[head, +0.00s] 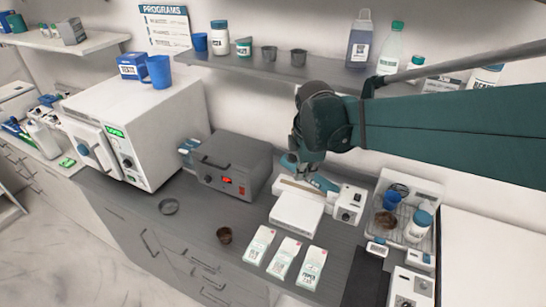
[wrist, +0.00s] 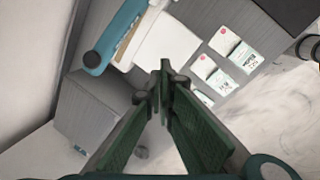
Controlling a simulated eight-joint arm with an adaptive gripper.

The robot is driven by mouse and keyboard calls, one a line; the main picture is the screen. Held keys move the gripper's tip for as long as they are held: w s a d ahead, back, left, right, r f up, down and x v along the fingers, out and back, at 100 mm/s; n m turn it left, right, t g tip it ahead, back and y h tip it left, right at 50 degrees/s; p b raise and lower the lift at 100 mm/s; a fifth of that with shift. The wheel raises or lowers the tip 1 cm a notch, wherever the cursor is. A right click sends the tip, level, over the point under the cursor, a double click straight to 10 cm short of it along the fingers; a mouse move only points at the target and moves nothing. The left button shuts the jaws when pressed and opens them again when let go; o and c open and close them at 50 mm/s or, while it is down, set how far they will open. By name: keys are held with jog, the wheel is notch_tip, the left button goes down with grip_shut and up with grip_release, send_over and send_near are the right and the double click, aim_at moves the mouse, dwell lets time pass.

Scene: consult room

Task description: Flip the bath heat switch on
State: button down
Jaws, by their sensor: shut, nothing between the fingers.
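The bath is a dark grey box (head: 234,165) with a handle on its lid, on the counter in the head view. Its front has a small red lit display (head: 234,180) and a red spot below it; I cannot tell the switch's position. A grey box, seemingly the bath, shows at the lower left of the wrist view (wrist: 85,110). In the wrist view, my gripper's green fingers (wrist: 165,75) are shut and empty.
A white autoclave (head: 160,120) stands left of the bath. A white box with a knob (head: 348,204) and a rack (head: 405,210) are at the right. A shelf (head: 270,68) runs above.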

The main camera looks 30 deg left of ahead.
aim_at(242, 191)
jog(key=s+a+f+n+p, duration=0.1)
jog(key=s+a+f+n, duration=0.1)
jog(key=a, duration=0.6)
jog(key=s+a+f+n+g, duration=0.1)
jog(key=s+a+f+n, duration=0.1)
jog(key=a+f+n, duration=0.3)
jog(key=s+a+f+n+h+p, duration=0.1)
jog(key=a+f+n, duration=0.3)
jog(key=a, duration=0.9)
jog(key=shift+s+a+p, duration=0.15)
jog(key=shift+s+p, duration=0.2)
jog(key=shift+s, duration=0.55)
jog(key=f, duration=0.3)
jog(key=w+f, duration=0.1)
jog(key=f, duration=0.6)
jog(key=shift+w, duration=0.15)
jog(key=shift+w+p, duration=0.4)
jog(key=shift+w, duration=0.75)
jog(key=shift+w+f, duration=0.15)
jog(key=shift+w, duration=0.65)
jog(key=shift+w+f, duration=0.1)
jog(key=shift+f, duration=0.05)
